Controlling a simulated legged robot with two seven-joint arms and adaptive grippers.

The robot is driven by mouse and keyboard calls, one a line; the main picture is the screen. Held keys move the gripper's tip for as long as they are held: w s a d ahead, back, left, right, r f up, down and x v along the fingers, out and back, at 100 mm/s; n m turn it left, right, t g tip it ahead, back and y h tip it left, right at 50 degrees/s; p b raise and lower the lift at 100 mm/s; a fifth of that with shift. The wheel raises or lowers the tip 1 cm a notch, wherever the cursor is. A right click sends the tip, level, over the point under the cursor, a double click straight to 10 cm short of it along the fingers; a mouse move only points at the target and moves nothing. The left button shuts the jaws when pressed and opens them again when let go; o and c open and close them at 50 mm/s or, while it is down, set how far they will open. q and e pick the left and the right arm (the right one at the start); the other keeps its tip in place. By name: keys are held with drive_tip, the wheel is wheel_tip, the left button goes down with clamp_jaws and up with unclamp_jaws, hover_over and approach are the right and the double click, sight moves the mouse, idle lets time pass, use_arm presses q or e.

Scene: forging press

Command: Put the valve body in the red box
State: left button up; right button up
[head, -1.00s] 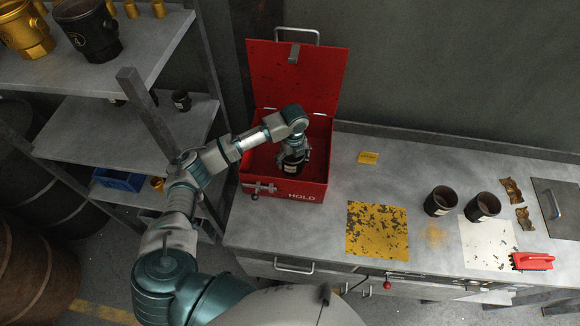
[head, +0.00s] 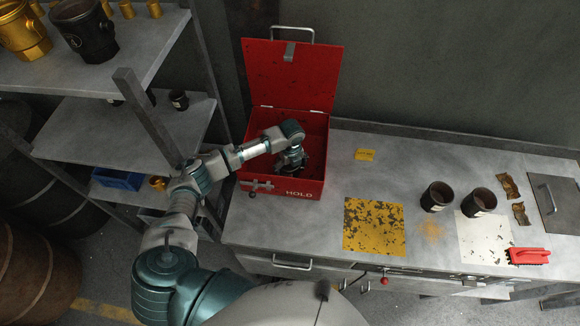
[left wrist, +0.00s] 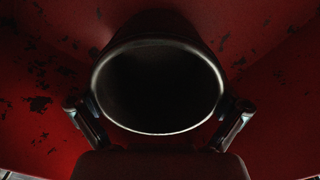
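The red box (head: 305,190) stands open on the left end of the bench, its lid raised at the back and "HOLD" on its front. My left gripper (head: 291,166) reaches down inside it. In the left wrist view, the valve body (left wrist: 158,85), dark and cup-shaped with a round open mouth, sits between the two fingers of my left gripper (left wrist: 160,118). The fingers lie against its sides, with red box walls around it. In the head view the gripper and the box's front wall hide the valve body. Whether it touches the box floor cannot be told. My right gripper is out of view.
Two dark cups (head: 437,196) (head: 479,201) stand on the bench at right, near a worn yellow square (head: 374,227), a white sheet (head: 485,238) and a red brush (head: 528,256). A shelf rack (head: 120,140) stands left of the box. The bench beside the box is mostly clear.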

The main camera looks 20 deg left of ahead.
use_arm(q)
drive_tip(key=shift+d+r, duration=0.1)
drive_tip(key=shift+d, duration=0.2)
drive_tip(key=shift+r, duration=0.2)
wheel_tip(320, 180, up, 12)
drive_tip(key=b, duration=0.1)
drive_tip(key=shift+a+f, duration=0.2)
drive_tip(key=shift+f, duration=0.05)
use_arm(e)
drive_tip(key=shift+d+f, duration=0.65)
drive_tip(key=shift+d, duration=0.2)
use_arm(q)
drive_tip(key=shift+a, duration=0.15)
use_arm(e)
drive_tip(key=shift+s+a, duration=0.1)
